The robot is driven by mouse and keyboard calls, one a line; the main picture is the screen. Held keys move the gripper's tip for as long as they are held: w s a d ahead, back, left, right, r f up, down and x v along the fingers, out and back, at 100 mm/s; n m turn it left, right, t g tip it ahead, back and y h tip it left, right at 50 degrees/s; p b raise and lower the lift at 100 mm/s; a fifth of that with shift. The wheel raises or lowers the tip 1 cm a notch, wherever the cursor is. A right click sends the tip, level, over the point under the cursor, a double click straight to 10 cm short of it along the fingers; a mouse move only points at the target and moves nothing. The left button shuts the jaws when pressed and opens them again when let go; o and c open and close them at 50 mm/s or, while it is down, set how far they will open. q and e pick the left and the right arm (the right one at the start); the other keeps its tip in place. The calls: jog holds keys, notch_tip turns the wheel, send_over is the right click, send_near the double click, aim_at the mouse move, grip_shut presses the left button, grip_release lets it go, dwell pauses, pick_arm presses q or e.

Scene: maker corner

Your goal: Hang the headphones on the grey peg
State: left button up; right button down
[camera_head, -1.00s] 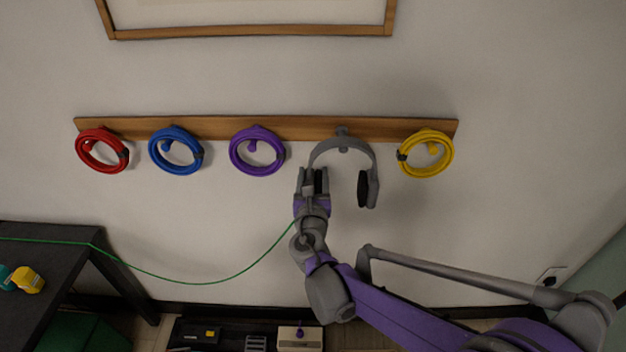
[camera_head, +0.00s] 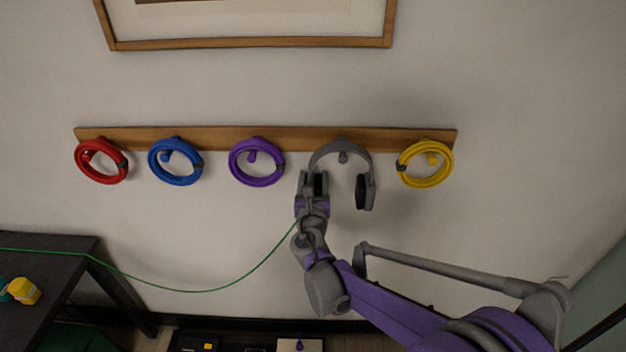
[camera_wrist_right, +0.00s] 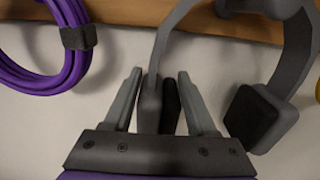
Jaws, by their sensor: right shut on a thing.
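The grey headphones (camera_head: 325,151) are upright at the wall with the headband arched at the top. The grey peg (camera_head: 343,157) shows its tip inside the arch, just under the band; I cannot tell whether the band rests on it. My right gripper (camera_head: 313,182) is shut on the left ear-cup side of the headphones. In the right wrist view, the gripper (camera_wrist_right: 160,105) has its fingers on either side of that cup (camera_wrist_right: 169,105). The other ear cup (camera_wrist_right: 255,115) hangs free on the right. My left gripper is not in view.
The wooden rail (camera_head: 220,138) also holds red (camera_head: 78,160), blue (camera_head: 153,165), purple (camera_head: 234,165) and yellow (camera_head: 449,165) coils. A green cable (camera_head: 190,291) droops from the dark table (camera_head: 60,270) toward my right arm. A picture frame (camera_head: 250,43) hangs above.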

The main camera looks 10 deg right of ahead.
dwell(0.4)
jog(key=shift+c, duration=0.6)
grip_release()
jog(key=shift+s, duration=0.15)
